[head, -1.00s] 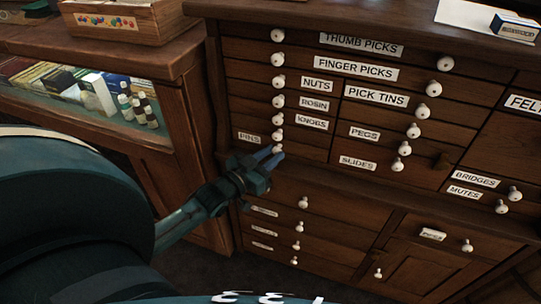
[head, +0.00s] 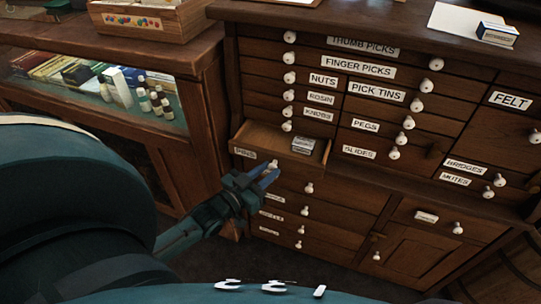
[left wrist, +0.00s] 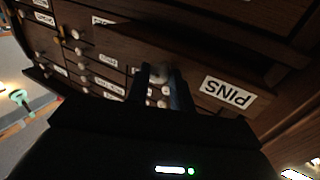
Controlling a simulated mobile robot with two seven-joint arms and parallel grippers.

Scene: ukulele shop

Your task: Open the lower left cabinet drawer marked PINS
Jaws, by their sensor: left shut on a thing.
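The PINS drawer (head: 245,152) in the lower left of the wooden cabinet is pulled out part way. A small box (head: 304,145) lies inside it at the right. My left gripper (head: 268,174) is at the drawer's front, shut on its white knob (head: 273,163). In the left wrist view the PINS label (left wrist: 229,92) shows upside down, and the knob (left wrist: 160,74) is between the two fingers (left wrist: 168,85). The fingers partly hide the knob. My right gripper is not in view.
Closed drawers with white knobs surround the open one, such as KNOBS (head: 319,115) above and SLIDES (head: 359,152) to the right. A glass display case (head: 95,90) stands at the left. Dark floor (head: 215,262) shows below the cabinet.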

